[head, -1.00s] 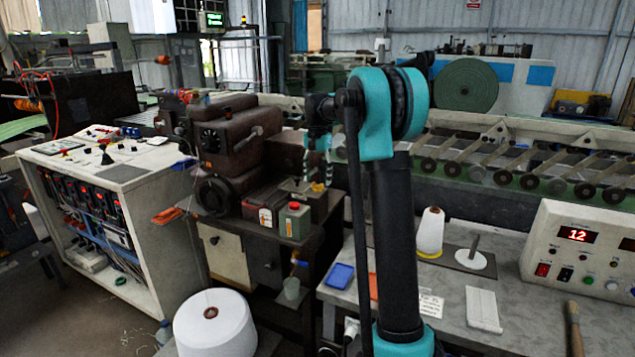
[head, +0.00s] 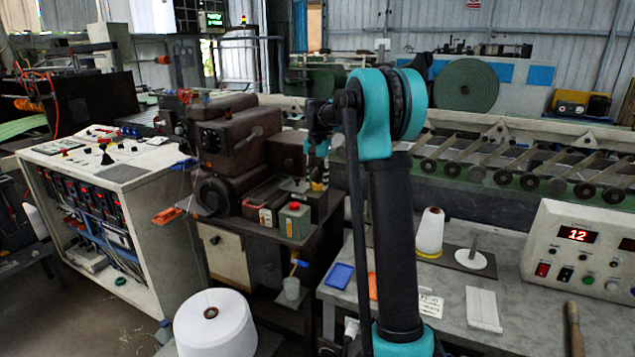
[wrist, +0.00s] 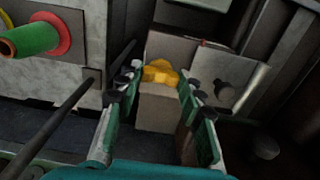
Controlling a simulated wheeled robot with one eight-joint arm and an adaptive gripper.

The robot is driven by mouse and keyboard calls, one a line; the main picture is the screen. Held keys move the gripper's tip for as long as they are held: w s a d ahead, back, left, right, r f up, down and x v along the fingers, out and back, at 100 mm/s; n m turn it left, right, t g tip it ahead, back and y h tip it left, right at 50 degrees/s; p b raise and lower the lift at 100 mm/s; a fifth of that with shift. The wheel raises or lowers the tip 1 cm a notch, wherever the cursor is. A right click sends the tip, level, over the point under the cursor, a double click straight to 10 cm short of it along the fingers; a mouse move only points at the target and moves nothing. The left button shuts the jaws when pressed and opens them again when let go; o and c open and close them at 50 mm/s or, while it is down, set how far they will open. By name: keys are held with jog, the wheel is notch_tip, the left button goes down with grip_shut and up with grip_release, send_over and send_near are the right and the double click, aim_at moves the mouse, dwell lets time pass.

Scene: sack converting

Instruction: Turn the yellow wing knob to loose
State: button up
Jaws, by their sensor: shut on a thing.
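The yellow wing knob (wrist: 160,71) is on a pale block-like part of the machine in the wrist view. My gripper (wrist: 160,80) has its two green-and-black fingers on either side of the knob, shut on it. The fingertips hide the knob's outer edges, and I cannot read any mark of its setting. In the head view my gripper hangs over the brown machine's bench, mostly hidden and too small to make out the grip.
The brown machine (head: 228,139) stands left of my arm.

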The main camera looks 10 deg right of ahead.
jog(key=shift+n, duration=0.3)
jog(key=n, duration=0.4)
jog(key=shift+n, duration=0.3)
jog(key=n, duration=0.8)
jog(key=shift+n, duration=2.3)
jog(key=o, duration=1.2)
jog(key=shift+c, duration=0.2)
jog(key=shift+r, duration=0.1)
